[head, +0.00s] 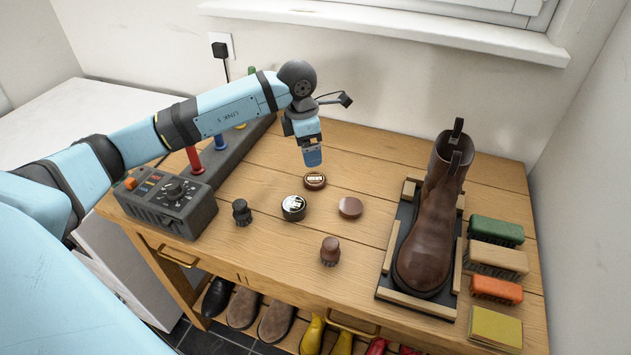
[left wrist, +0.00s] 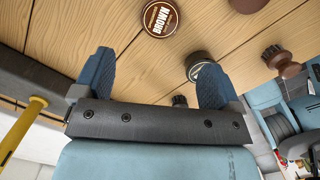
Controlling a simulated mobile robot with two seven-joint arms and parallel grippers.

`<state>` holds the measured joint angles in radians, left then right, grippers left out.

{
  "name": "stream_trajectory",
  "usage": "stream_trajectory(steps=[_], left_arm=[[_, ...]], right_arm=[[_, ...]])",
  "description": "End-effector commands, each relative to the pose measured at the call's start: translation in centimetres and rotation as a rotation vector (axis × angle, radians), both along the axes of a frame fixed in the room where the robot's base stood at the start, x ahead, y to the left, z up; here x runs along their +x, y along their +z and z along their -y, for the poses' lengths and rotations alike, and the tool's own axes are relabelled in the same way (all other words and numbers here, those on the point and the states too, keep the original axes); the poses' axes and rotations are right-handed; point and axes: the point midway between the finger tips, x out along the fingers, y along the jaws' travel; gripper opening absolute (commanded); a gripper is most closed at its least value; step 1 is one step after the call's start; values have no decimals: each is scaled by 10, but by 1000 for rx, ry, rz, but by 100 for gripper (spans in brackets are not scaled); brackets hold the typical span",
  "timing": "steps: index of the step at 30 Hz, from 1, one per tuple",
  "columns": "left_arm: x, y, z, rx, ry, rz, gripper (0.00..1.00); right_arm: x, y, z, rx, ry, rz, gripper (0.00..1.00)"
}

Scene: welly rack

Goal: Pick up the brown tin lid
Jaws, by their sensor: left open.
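A round brown lid marked BROWN (left wrist: 160,18) shows in the left wrist view, just ahead of my fingers and between their lines. In the head view this brown-topped tin lid (head: 315,180) lies on the wooden bench, just below my left gripper (head: 313,158). My left gripper (left wrist: 155,80) is open and empty, with its two blue fingers wide apart and apart from the lid. A plain reddish-brown disc (head: 350,207) lies to the right. A dark tin with a pale label (head: 293,207) stands nearer the front; one finger partly hides it in the wrist view. My right gripper is out of view.
A small dark brush (head: 242,213) and a brown-knobbed brush (head: 330,252) stand near the front. A boot (head: 432,220) stands in a railed tray at right, beside several brushes. A control box (head: 168,205) is at left. The bench behind the tins is clear.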

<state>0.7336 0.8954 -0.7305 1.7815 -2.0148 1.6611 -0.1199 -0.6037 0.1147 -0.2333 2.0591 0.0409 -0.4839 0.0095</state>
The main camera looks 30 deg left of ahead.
Motion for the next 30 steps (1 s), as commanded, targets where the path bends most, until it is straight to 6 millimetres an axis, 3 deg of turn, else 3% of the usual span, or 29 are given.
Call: stream_trajectory(steps=[6,14,22,30], left_arm=[[3,-37,4,-3,0,-3,90],[4,-52,5,-4,0,-2,90],[7,-91,8,-4,0,-3,90],[9,-97,9,-3,-1,1,90]], right_arm=[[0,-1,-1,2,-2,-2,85],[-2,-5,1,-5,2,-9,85],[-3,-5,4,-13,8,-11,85],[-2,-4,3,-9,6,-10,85]])
